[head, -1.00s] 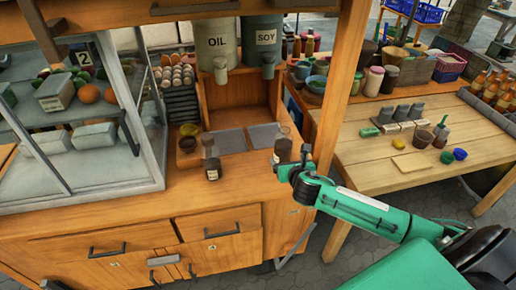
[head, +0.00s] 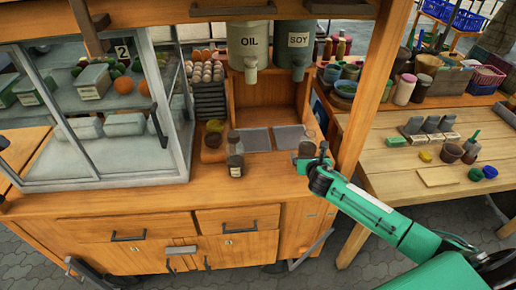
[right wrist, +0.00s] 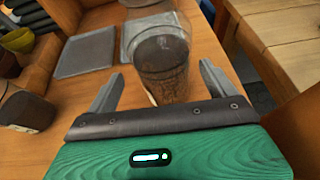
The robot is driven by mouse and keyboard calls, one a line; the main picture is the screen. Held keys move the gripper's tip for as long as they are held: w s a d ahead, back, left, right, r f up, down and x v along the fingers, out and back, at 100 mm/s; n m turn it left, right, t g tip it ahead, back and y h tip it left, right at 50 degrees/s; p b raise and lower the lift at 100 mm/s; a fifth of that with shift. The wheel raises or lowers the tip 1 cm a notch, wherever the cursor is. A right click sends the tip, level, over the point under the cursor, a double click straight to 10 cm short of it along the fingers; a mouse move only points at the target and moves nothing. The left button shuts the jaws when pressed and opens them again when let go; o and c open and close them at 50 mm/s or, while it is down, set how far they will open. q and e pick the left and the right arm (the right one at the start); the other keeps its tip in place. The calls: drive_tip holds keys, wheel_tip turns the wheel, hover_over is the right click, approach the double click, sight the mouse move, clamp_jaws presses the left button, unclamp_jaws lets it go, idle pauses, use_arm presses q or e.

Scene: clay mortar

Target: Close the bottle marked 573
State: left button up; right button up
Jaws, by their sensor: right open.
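A clear bottle with dark contents (right wrist: 162,65) stands on the wooden counter. In the head view it is a small dark shape (head: 307,149) at the counter's right end, partly covered by my right gripper (head: 318,166). In the right wrist view my right gripper (right wrist: 160,88) is open, with its fingers on either side of this bottle's near side. A dark bottle with a pale label (head: 235,165) stands further left; it also shows at the left edge of the right wrist view (right wrist: 24,108). The number 573 is not legible on either. My left gripper is not in view.
Two grey mats (head: 255,139) lie behind the bottles, below the OIL (head: 250,50) and SOY (head: 297,45) dispensers. A wooden post (head: 375,90) rises close right of the gripper. A glass case (head: 95,120) stands left. The counter front is mostly clear.

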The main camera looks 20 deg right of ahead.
sight(308, 145)
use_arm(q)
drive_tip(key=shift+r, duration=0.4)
use_arm(e)
drive_tip(key=shift+x, duration=2)
drive_tip(key=shift+d, duration=0.15)
drive_tip(key=shift+r, duration=0.1)
drive_tip(key=c, duration=1.3)
